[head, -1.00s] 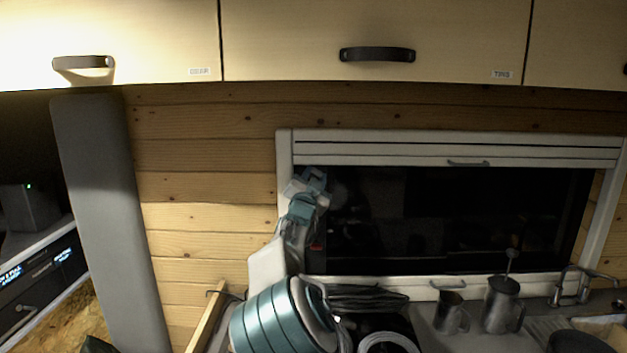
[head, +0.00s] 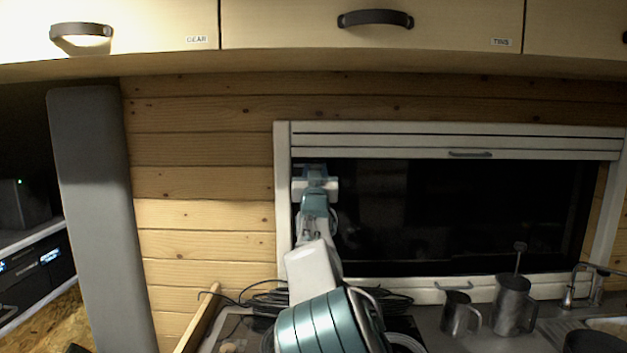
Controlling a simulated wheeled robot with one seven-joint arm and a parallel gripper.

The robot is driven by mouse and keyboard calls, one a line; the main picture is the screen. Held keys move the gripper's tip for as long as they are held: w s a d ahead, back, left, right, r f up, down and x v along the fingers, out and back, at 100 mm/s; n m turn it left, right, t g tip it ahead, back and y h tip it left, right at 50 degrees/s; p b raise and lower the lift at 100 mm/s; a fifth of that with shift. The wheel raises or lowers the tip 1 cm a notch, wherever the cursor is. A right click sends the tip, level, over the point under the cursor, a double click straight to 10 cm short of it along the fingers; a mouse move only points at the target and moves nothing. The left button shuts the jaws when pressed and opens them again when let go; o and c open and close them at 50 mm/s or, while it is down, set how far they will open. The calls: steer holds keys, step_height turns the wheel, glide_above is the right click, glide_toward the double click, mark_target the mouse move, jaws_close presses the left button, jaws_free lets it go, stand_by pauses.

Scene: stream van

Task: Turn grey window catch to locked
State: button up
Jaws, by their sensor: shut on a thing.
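My gripper (head: 315,180) is at the left side of the window, against the upper part of its white frame (head: 283,230). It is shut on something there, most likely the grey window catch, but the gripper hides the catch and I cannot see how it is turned. The dark window pane (head: 460,215) lies to the right of my gripper. A white blind with a grey handle (head: 470,154) covers the top of the window.
Cupboards with dark handles (head: 375,18) overhang the window. A grey padded column (head: 100,210) stands at left. Below the window are coiled black cables (head: 262,297), two metal jugs (head: 512,303) (head: 459,314) and a tap (head: 590,283). The wood wall left of the window is clear.

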stand_by(0.4)
steer(key=o, duration=1)
steer(key=shift+s+f, duration=0.1)
steer(key=b+v, duration=0.4)
steer(key=v, duration=0.9)
steer(key=shift+s+b, duration=0.3)
